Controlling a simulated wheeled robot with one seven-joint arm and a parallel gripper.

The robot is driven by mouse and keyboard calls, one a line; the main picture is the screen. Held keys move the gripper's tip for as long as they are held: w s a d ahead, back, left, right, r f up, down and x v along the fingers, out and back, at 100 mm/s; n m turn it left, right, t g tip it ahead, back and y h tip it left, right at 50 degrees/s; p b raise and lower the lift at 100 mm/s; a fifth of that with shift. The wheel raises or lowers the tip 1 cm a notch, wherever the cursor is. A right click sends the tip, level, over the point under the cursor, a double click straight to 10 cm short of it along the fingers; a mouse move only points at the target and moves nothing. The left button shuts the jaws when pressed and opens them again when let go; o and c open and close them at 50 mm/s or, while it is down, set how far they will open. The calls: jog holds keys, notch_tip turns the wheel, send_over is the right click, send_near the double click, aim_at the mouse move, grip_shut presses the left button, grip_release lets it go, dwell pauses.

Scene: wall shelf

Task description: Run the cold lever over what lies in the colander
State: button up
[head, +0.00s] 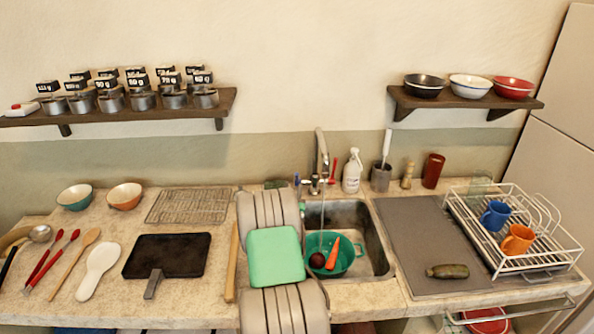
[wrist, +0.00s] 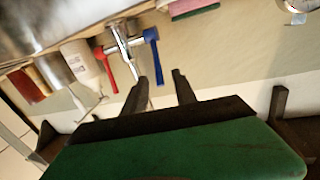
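The green colander (head: 352,262) sits in the sink with a carrot (head: 333,254) and a dark red round vegetable (head: 317,260) in it. The tap (head: 322,155) stands behind the sink. A thin pale line below its spout looks like water; I cannot be sure. The blue lever (head: 297,180), the cold one by colour, is left of the tap and the red lever (head: 332,172) right. In the wrist view the blue lever (wrist: 152,38) points towards my gripper (wrist: 160,76). My fingers are apart and empty, just short of its tip. My arm hides the gripper in the head view.
A sponge (wrist: 193,8) lies beside the blue lever. A dish rack (head: 512,262) with cups stands right; a dark board (head: 168,255) lies left.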

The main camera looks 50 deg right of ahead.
aim_at(297, 178)
jog(key=p+x, duration=0.1)
jog(key=x, duration=0.3)
jog(key=p+x, duration=0.1)
jog(key=x, duration=0.3)
jog(key=shift+s+d+r, duration=0.1)
jog(key=shift+s+d, duration=0.05)
jog(key=shift+s, duration=0.1)
grip_shut()
dwell(1.0)
